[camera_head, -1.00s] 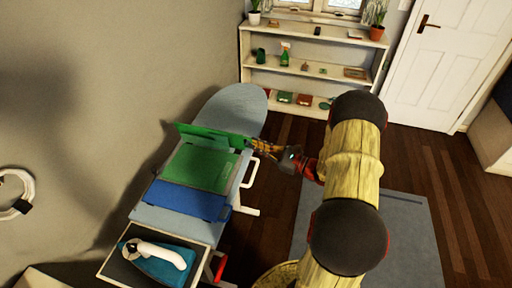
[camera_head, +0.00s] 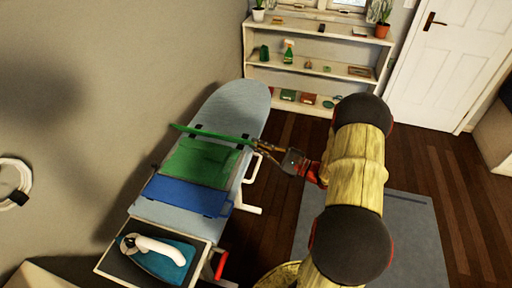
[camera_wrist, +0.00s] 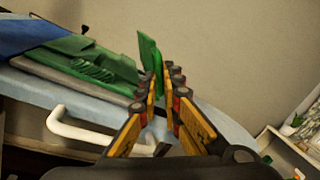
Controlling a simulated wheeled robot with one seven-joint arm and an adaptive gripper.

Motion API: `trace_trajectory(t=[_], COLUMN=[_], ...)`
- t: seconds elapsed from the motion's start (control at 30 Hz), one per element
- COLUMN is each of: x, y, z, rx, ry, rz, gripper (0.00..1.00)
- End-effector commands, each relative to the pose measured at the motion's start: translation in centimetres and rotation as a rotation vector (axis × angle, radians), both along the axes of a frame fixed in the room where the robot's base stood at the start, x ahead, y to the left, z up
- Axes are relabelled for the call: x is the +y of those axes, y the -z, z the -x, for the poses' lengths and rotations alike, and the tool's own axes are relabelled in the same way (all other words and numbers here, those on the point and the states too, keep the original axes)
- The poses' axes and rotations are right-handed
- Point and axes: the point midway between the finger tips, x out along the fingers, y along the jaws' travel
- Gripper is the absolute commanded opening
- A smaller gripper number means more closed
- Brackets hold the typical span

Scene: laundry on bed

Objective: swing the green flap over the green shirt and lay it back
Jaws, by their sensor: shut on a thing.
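The green flap (camera_head: 212,135) stands nearly edge-on above the board in the head view, at the far side of the green shirt (camera_head: 198,163). The shirt lies flat on the ironing board (camera_head: 234,103), with a blue part (camera_head: 186,195) on its near side. My gripper (camera_head: 258,147) is at the flap's right end. In the wrist view my gripper (camera_wrist: 160,92) is shut on the edge of the flap (camera_wrist: 149,55), which stands upright between the fingertips. The green shirt (camera_wrist: 92,60) lies to the left there, with some creases.
An iron (camera_head: 155,252) rests on a tray at the board's near end. A white handle (camera_head: 252,168) sticks out at the board's right side, below my gripper. A shelf (camera_head: 315,80) with plants and small items stands at the back.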

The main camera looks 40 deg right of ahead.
Motion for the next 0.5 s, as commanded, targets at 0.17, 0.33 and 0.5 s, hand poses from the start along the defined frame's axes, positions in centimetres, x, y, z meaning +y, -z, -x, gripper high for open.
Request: trace_trajectory(t=[0.17,0.33,0.5], x=[0.0,-0.01,-0.01], y=[-0.23,-0.17,-0.08], z=[-0.02,-0.02,-0.02], rx=[-0.004,-0.003,0.0], ry=[-0.002,-0.002,-0.001], rz=[0.0,0.0,-0.001], gripper=[0.0,0.15,0.25])
